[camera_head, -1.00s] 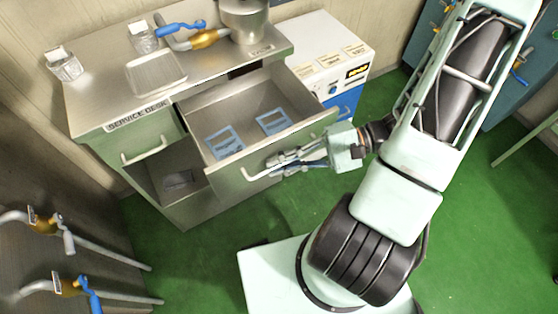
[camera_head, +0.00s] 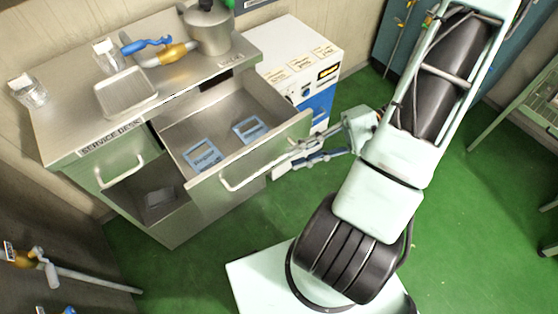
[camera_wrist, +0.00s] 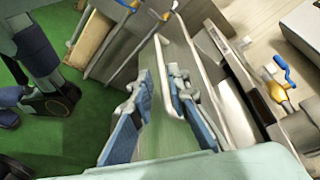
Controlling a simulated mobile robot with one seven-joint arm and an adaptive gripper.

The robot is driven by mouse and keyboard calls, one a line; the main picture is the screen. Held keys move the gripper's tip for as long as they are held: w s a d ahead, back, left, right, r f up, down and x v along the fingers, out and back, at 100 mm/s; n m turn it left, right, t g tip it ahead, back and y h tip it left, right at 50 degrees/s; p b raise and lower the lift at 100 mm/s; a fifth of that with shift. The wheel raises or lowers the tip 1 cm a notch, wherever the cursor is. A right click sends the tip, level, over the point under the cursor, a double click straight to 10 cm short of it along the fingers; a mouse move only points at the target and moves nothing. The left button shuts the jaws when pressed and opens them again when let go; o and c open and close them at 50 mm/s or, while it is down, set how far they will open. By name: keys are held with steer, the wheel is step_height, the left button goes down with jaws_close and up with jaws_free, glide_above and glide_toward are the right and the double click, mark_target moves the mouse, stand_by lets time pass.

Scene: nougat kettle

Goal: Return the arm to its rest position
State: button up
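The upper drawer (camera_head: 285,125) of the metal service desk is pulled out, and two blue frames lie inside it. My gripper (camera_head: 285,163) is beside the right part of the drawer's handle (camera_head: 240,179). In the wrist view, my gripper (camera_wrist: 162,82) has two blue-grey fingers spread apart, with the pale handle bar (camera_wrist: 158,62) showing in the gap. I see nothing held. I cannot tell whether a finger touches the handle. My arm reaches in from the upper right of the head view, bent over my base.
The metal kettle (camera_head: 208,30) stands on the desk top (camera_head: 75,125), near a tray (camera_head: 127,92) and a blue-handled valve (camera_head: 150,45). A white-and-blue cabinet (camera_head: 300,60) stands right of the desk. Pipes with valves are at lower left. Green floor (camera_head: 465,210) is open at right.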

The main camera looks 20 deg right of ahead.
steer(key=shift+v, duration=1.05)
